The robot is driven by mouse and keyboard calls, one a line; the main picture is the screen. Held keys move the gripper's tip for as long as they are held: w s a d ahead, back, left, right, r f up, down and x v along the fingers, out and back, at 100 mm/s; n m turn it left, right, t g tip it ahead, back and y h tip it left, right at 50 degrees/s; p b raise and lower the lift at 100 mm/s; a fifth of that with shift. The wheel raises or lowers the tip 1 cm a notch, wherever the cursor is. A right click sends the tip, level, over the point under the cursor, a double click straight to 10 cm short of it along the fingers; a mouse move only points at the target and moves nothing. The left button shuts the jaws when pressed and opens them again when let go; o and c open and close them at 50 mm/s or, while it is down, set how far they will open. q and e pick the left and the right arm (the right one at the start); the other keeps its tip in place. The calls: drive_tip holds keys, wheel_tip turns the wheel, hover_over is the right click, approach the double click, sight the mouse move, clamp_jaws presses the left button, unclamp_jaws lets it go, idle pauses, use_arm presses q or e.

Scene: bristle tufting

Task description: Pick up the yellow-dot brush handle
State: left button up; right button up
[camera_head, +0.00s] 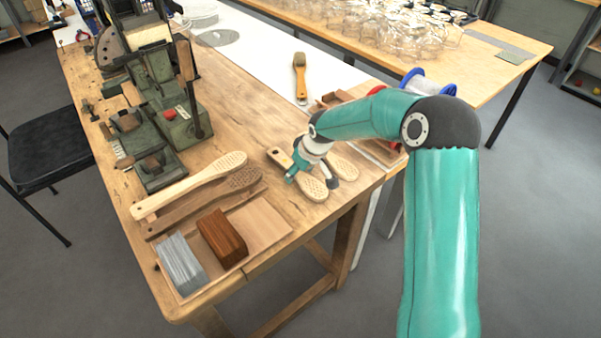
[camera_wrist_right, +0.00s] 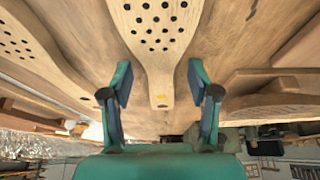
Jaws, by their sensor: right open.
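The yellow-dot brush handle (camera_wrist_right: 160,62) is pale wood with rows of dark holes in its head. In the right wrist view its narrow part lies between my finger pads, with a small yellow dot near its end. In the head view its drilled head (camera_head: 315,190) lies on the workbench, and my gripper hides part of it. My right gripper (camera_head: 307,172) is open over the handle, with gaps on both sides in the right wrist view (camera_wrist_right: 159,90). My left gripper is not in view.
A second drilled handle (camera_head: 344,167) lies close beside it, partly hidden. More handles, one pale (camera_head: 195,182) and one brown (camera_head: 210,200), lie to the left. A brown block (camera_head: 222,238) and a grey block (camera_head: 181,263) sit in front. A green machine (camera_head: 168,125) stands behind.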

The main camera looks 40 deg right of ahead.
drive_tip(key=shift+c, duration=0.2)
clamp_jaws()
drive_tip(key=shift+r, duration=0.1)
